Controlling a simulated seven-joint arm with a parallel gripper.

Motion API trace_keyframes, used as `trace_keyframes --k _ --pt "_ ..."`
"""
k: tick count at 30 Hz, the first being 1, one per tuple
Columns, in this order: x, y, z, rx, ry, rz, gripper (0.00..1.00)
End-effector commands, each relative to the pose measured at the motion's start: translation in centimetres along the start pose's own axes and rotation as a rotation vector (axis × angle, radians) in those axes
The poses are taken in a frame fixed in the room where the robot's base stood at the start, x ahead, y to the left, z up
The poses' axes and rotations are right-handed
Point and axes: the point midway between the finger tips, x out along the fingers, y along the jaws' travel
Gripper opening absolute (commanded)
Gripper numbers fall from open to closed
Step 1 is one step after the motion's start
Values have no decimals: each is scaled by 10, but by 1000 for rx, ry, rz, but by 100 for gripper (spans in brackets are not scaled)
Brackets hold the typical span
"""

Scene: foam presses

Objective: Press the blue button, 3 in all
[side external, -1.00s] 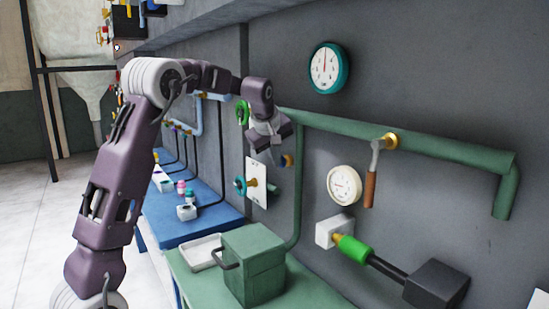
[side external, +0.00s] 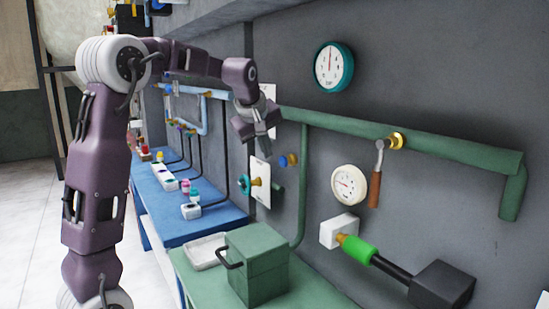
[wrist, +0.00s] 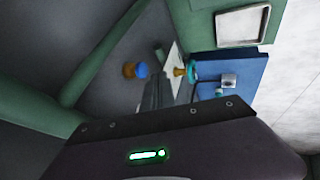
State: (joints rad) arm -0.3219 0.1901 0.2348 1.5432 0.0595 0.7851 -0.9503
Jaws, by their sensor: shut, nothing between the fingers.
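A small blue round knob or button (side external: 283,161) with a gold-coloured base sticks out from the grey wall, right of a white plate. It also shows in the wrist view (wrist: 142,71), just above the fingers. I cannot tell for certain that it is the task's button. My gripper (side external: 262,130) is shut and empty, up and left of this blue piece and apart from it. In the wrist view the shut dark fingers (wrist: 158,92) point towards the wall area near it.
A teal handwheel (side external: 243,184) stands out from the white plate (side external: 262,172). A green pipe (side external: 340,128) runs along the wall. A green box (side external: 254,265) and a white tray (side external: 206,250) sit below. Small coloured-topped units stand on the blue table (side external: 215,222).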

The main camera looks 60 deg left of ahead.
Motion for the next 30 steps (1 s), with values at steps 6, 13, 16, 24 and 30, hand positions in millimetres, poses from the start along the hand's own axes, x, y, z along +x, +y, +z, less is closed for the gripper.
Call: trace_keyframes --k 6,13,16,24,30 --pt "-41 -1 -1 0 1 -1 0" --pt "-54 -2 -1 -1 1 -5 0" --pt "-54 -3 -1 -2 1 -5 0" --pt "-54 -3 -1 -2 1 -6 0" --pt "-54 -3 -1 -2 1 -6 0"
